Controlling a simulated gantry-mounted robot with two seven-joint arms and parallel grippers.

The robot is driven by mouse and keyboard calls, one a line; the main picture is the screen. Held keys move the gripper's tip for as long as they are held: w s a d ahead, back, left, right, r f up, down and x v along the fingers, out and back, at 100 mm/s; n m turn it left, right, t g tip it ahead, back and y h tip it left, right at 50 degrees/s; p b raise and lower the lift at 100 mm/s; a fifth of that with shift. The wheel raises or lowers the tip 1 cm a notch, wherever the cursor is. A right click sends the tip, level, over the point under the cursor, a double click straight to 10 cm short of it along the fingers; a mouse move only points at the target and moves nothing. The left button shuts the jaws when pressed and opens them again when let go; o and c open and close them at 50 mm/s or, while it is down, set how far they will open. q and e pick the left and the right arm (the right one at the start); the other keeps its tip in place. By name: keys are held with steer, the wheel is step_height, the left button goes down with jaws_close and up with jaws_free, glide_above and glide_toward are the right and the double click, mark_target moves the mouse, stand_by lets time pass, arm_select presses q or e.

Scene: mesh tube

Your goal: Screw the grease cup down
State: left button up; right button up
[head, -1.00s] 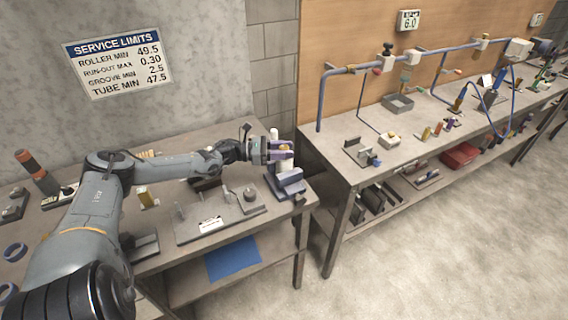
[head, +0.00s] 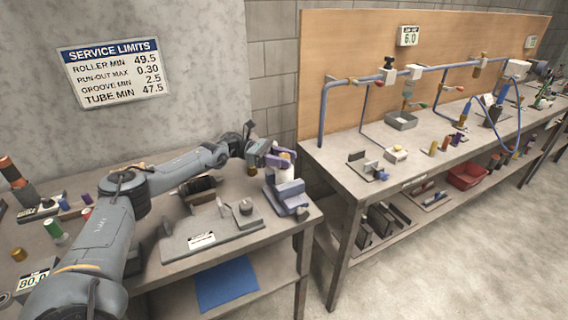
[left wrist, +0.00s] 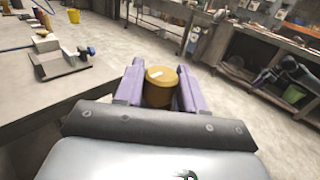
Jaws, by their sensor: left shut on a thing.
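The grease cup, a round brass-coloured piece with a small pale mark on its top, sits between the purple fingers in the left wrist view (left wrist: 161,86). My left gripper (head: 281,157) is shut on it, and the fingers flank it on both sides (left wrist: 158,88). In the head view the gripper is above a blue-grey vise-like block (head: 286,190) at the right end of the near bench. The cup is mostly hidden there, and its thread and whatever lies under it cannot be seen. My right gripper is not in view.
A grey fixture plate (head: 205,238) with upright parts lies left of the block. A gap of floor separates the near bench from the long bench (head: 345,178), which carries a pipe rig (head: 325,110) and loose parts. A blue sheet (head: 226,285) lies on the lower shelf.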

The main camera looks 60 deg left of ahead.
arm_select(q)
steer(key=shift+m+g+h+b, duration=0.8)
steer(key=shift+m+g+h, duration=0.5)
steer(key=shift+g, duration=0.8)
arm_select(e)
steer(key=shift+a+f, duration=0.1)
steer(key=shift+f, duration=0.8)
arm_select(q)
steer(key=o, duration=0.9)
steer(key=shift+o, duration=0.2)
